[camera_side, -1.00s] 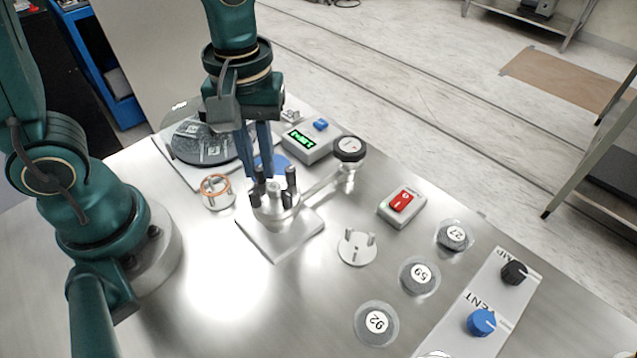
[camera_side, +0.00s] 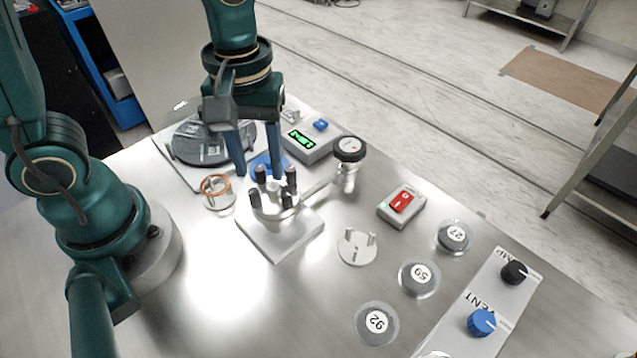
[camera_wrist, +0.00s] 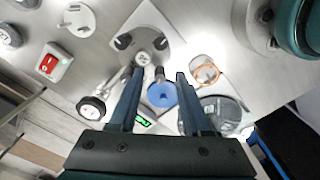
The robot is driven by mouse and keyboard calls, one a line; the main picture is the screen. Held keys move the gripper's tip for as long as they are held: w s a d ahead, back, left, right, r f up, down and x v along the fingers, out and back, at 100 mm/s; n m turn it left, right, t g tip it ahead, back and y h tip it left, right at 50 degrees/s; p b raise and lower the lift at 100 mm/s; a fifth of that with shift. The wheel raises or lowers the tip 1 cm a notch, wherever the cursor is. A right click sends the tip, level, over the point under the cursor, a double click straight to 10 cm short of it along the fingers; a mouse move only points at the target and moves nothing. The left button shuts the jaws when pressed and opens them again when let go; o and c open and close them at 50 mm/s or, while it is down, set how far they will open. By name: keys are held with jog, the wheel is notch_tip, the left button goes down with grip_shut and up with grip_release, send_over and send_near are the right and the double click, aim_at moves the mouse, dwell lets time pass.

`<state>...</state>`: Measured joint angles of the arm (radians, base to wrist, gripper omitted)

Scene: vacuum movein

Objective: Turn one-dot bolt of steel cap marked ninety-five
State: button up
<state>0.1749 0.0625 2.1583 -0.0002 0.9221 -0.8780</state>
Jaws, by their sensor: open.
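A steel cap (camera_side: 273,213) with several upright black bolts stands on a square metal base (camera_side: 283,246). The wrist view also shows the cap (camera_wrist: 141,46) and one dark bolt (camera_wrist: 160,74). I cannot read a number on this cap or dots on its bolts. My gripper (camera_side: 260,176) is open, pointing down at the cap's far side. In the wrist view its fingers (camera_wrist: 160,72) stand apart, with that bolt appearing between them. I cannot tell how far their tips are above it.
A knob-topped valve (camera_side: 348,152) joins the cap's side. A green-display box (camera_side: 306,142), blue disc (camera_side: 268,162) and copper-ringed part (camera_side: 216,190) are close behind. Round lids labelled 27 (camera_side: 454,236), 59 (camera_side: 420,277) and 92 (camera_side: 377,322) lie right, near a red-switch box (camera_side: 402,204).

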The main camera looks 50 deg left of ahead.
aim_at(259, 168)
jog(key=shift+r, duration=2.55)
jog(key=n, duration=0.5)
jog(key=shift+n, duration=0.4)
jog(key=shift+f, duration=2.6)
grip_shut()
